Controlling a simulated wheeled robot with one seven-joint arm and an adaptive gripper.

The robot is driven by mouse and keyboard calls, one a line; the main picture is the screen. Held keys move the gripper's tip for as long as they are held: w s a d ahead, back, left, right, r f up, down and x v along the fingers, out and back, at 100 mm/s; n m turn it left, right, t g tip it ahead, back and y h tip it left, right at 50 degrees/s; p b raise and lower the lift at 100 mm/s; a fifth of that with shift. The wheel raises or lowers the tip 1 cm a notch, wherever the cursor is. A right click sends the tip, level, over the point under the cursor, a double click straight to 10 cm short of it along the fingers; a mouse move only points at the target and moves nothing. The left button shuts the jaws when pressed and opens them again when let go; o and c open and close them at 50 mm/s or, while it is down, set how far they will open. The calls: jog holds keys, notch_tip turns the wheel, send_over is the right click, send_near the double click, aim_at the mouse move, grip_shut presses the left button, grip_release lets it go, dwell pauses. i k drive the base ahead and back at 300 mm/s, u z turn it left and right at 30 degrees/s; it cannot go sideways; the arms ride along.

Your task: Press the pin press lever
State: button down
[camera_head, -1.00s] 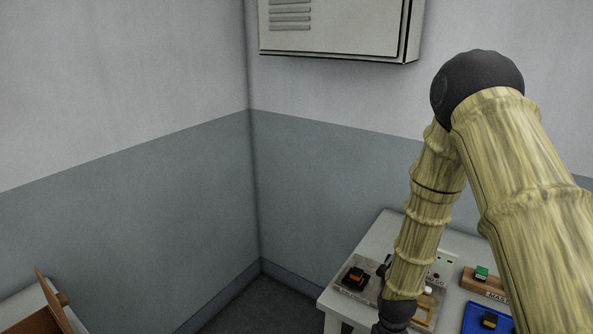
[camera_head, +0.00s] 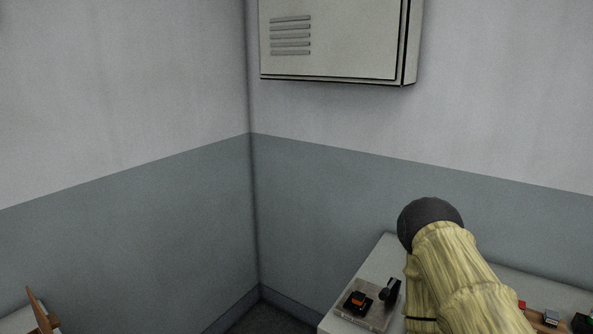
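A pale plate (camera_head: 377,318) sits near the left edge of the light table, and a black block with an orange top (camera_head: 357,300) rests on it. A dark upright part (camera_head: 391,289) stands at the plate's right side, close to my arm. It may be the pin press lever, but I cannot tell for sure. My gripper is not in view; only my arm's dark joint and tan links show at the lower right, hiding the middle of the table.
The light table (camera_head: 376,263) stands by the right wall. Small coloured parts, including a grey block (camera_head: 551,317), lie right of my arm. A wall cabinet (camera_head: 340,40) hangs above. A brown board (camera_head: 38,312) shows at the lower left.

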aim_at(383, 295)
jog(key=k, duration=1.35)
jog(key=u, duration=0.65)
jog(key=i, duration=1.55)
jog(key=z, duration=0.75)
